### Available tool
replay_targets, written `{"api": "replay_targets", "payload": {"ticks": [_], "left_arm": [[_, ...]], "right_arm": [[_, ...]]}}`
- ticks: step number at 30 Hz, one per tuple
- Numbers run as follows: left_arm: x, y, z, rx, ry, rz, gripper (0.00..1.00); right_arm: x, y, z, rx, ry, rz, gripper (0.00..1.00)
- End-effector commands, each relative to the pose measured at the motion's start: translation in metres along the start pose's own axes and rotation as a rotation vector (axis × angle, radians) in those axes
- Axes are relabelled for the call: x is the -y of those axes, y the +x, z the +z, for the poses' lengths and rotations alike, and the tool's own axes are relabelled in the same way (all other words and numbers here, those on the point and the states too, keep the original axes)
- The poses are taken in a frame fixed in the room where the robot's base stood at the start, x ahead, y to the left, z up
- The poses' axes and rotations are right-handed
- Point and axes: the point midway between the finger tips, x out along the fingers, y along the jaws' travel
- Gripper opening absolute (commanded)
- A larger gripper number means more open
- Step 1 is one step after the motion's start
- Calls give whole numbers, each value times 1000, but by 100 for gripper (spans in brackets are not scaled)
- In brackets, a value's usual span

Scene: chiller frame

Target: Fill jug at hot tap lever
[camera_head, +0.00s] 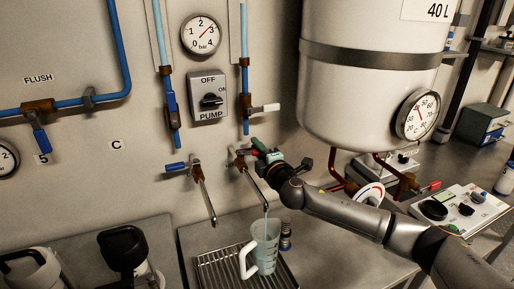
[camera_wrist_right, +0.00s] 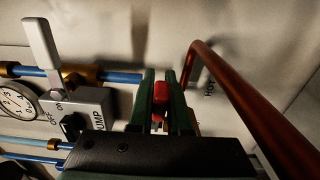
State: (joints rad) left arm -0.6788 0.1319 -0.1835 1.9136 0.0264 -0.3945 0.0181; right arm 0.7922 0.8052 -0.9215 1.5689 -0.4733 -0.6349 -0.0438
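A clear bluish jug (camera_head: 268,240) with a white handle stands upright on the drip tray (camera_head: 218,262), under the spout of the right-hand tap (camera_head: 252,182). A thin pale line shows between spout and jug; I cannot tell the water level. The tap's red lever (camera_head: 259,145) also shows in the right wrist view (camera_wrist_right: 160,92), between the green fingers of my right gripper (camera_wrist_right: 160,100). The fingers fit closely on both sides of it. In the head view my right gripper (camera_head: 264,153) is at the tap body. My left gripper is not in view.
A blue-levered tap (camera_head: 184,166) stands left of the red one. A large white boiler (camera_head: 365,80) hangs above my right arm, with copper pipes (camera_head: 338,178) below. A small dark container (camera_head: 286,236) stands behind the jug. Black-topped items (camera_head: 122,248) stand at lower left.

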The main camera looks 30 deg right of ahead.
Motion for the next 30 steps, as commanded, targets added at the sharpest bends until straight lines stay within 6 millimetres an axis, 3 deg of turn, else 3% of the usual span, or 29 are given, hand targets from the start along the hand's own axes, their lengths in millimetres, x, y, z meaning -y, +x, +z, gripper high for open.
{"api": "replay_targets", "payload": {"ticks": [4, 30], "left_arm": [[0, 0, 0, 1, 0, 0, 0], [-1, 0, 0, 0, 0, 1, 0]], "right_arm": [[0, 0, 0, 0, 0, 0, 0], [0, 0, 0, 0, 0, -1, 0]]}}
